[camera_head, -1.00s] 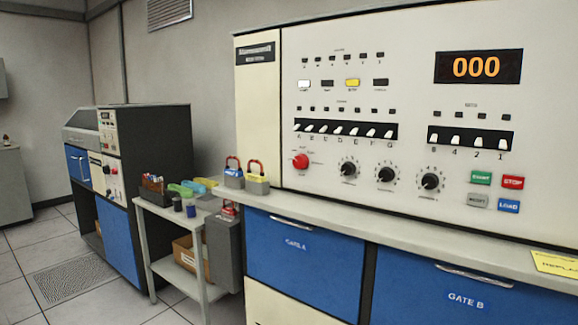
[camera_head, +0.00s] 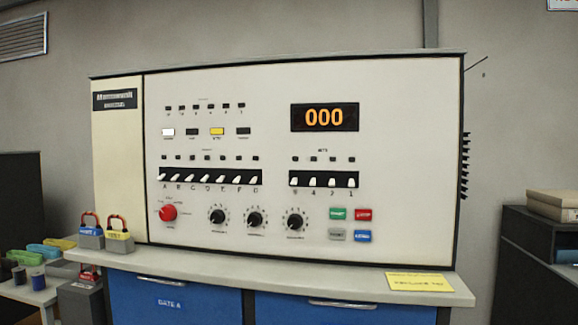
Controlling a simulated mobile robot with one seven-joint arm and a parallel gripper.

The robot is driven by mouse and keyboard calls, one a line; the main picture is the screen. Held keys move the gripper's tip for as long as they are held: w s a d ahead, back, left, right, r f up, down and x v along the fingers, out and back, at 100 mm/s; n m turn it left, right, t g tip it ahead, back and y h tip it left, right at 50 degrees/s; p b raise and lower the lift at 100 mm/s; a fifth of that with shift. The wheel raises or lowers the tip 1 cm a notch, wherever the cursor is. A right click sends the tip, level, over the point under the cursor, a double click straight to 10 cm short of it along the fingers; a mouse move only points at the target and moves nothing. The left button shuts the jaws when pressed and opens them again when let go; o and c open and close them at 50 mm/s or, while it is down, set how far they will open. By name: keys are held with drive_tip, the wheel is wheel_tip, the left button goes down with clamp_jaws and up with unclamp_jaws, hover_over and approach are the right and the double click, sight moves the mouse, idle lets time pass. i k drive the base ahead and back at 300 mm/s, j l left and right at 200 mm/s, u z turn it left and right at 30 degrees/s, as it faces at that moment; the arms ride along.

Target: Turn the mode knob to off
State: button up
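The control panel (camera_head: 400,160) stands ahead, cream-coloured, with an orange 000 display (camera_head: 324,117). A red knob (camera_head: 168,213) sits at its lower left, with small labels around it that are too small to read. Three black knobs with pale dials are to its right: the left one (camera_head: 217,216), the middle one (camera_head: 255,219) and the right one (camera_head: 294,220). I cannot read which knob is marked mode. My gripper is not in view.
A grey ledge (camera_head: 230,272) runs below the panel, with padlocks (camera_head: 118,235) at its left end and a yellow note (camera_head: 420,282) at its right. A small cart (camera_head: 38,293) stands lower left. A dark cabinet (camera_head: 535,255) with boxes (camera_head: 553,205) stands right.

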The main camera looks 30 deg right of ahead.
sight(169, 212)
drive_tip(key=i+z, duration=0.4)
drive_tip(key=i+j+z, duration=0.1)
drive_tip(key=i+z, duration=0.35)
